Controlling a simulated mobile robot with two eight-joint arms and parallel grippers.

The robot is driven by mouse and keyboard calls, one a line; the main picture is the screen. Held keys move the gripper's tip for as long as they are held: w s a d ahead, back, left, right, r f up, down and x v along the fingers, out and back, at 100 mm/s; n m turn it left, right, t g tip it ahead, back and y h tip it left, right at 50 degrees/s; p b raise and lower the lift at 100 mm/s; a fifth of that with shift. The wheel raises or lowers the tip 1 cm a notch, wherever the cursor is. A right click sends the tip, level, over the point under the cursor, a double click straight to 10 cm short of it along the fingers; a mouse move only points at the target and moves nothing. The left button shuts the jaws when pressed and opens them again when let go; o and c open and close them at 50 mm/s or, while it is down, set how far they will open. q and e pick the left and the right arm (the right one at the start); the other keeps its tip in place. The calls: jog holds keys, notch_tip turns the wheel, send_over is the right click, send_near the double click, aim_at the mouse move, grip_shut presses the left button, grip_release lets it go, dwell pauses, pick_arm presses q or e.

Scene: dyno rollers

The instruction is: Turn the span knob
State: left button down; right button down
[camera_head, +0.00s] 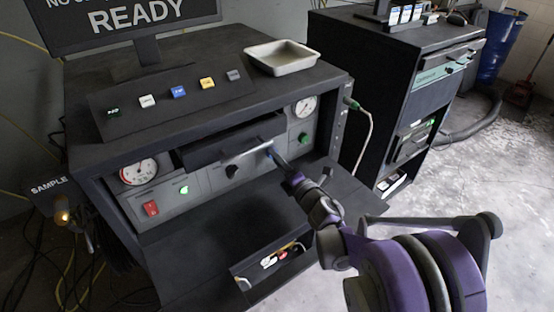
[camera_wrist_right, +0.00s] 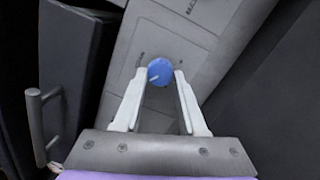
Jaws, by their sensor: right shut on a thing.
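The span knob is a round blue knob with a pale pointer line on the grey front panel; it shows in the right wrist view (camera_wrist_right: 160,72) between my fingertips. My right gripper (camera_wrist_right: 160,78) is shut on the blue knob, one white finger at each side of it. In the head view my right gripper (camera_head: 273,156) reaches the panel just right of the drawer handle, and only a bit of the knob shows there. My left gripper is not in view.
A half-open dark drawer (camera_head: 225,141) with a bar handle (camera_head: 246,151) juts out beside my right gripper. A black knob (camera_head: 232,172), a green button (camera_head: 304,139) and a red switch (camera_head: 151,208) are on the panel. A dark shelf (camera_head: 215,243) lies below.

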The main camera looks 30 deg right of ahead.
dwell(0.3)
jog(key=shift+c, duration=2.3)
grip_release()
jog(key=s, duration=1.1)
jog(key=shift+d+f, duration=0.2)
jog(key=shift+f, duration=0.1)
jog(key=shift+w, duration=0.1)
